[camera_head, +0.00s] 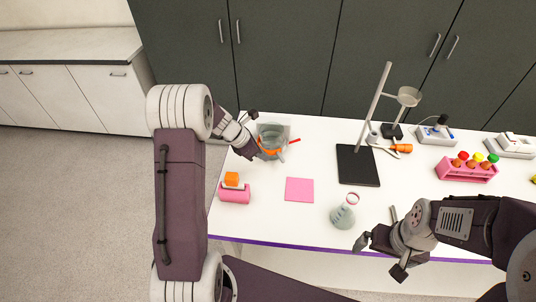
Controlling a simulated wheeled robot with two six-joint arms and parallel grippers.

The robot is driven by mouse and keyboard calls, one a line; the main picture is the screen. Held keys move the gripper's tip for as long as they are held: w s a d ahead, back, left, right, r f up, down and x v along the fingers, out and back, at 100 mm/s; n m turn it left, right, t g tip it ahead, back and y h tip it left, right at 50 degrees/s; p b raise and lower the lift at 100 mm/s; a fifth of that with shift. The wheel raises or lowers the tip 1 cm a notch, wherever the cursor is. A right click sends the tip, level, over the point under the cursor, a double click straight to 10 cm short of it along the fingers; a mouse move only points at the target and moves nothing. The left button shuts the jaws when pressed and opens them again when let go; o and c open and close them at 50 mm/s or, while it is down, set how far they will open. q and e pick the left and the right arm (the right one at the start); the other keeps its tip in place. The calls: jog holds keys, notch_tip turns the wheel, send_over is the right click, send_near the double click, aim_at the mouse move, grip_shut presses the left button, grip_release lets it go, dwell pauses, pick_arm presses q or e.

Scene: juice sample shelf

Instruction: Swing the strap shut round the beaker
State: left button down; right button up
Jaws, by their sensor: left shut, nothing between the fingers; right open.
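The clear beaker (272,130) stands at the back left of the white table. An orange strap (270,152) shows across its lower front. A small red piece (295,141) sticks out to the right of the beaker. I cannot tell whether the strap goes all the way round. My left gripper (250,140) is shut and empty, close by the beaker's left side; its tips are hard to make out, and I cannot tell if they touch. My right gripper (380,257) is open and empty at the table's front edge, right of the conical flask (343,217).
A stand with a dark base (358,166) is mid-table. A pink tube rack (467,173) and instruments (437,134) stand right.

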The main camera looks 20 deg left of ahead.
pick_arm(q)
jog(key=v, duration=0.8)
jog(key=s+d+r+m+g, duration=0.1)
jog(key=s+d+r+m, duration=0.25)
jog(key=d, duration=0.55)
jog(key=s+f+m+g+y, duration=0.1)
jog(key=s+f+m, duration=0.3)
jog(key=s+m, duration=0.4)
jog(key=s+a+f+m+g+y, duration=0.1)
jog(key=s+f+m+y, duration=0.2)
jog(key=s+m, duration=0.5)
jog(key=f+m, duration=0.1)
jog(key=m, duration=0.6)
jog(key=shift+a, duration=0.35)
